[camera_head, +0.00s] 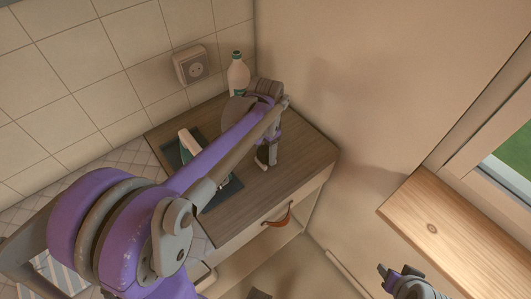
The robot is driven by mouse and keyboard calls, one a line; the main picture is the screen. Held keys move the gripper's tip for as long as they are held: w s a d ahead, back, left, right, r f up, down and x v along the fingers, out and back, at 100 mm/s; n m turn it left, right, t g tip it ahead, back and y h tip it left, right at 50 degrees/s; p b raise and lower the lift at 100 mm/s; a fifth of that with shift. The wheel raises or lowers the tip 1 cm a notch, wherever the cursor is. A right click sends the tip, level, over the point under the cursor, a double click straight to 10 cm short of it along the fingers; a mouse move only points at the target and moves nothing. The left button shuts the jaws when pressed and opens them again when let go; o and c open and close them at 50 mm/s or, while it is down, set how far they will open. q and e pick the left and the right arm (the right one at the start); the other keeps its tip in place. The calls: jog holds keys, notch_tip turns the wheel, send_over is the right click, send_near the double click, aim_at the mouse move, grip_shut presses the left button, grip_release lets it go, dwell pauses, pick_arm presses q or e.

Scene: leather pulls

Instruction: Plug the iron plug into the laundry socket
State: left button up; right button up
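The laundry socket (192,66) is a beige square wall outlet on the tiled wall, above the back of the wooden-topped cabinet. What looks like the iron (188,141), pale with a green part, stands on a dark mat (172,155); my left arm covers part of both. My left gripper (265,158) points down over the cabinet top, right of the iron and well below and right of the socket. Its fingers are small and partly shaded, so their opening is unclear. I cannot make out the iron plug. My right gripper (384,272) is at the bottom right, away from the cabinet.
A white bottle with a green cap (238,76) stands in the back corner, close behind my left wrist. The cabinet top (302,150) is bare at right. A drawer with a leather pull (278,217) is below. A wooden sill (465,235) juts out at right.

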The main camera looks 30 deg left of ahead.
aim_at(265, 149)
pick_arm(q)
grip_shut()
jog(key=shift+r, duration=0.1)
notch_tip(265, 149, up, 10)
jog(key=shift+f+p, duration=0.1)
jog(key=shift+p, duration=0.2)
dwell(0.3)
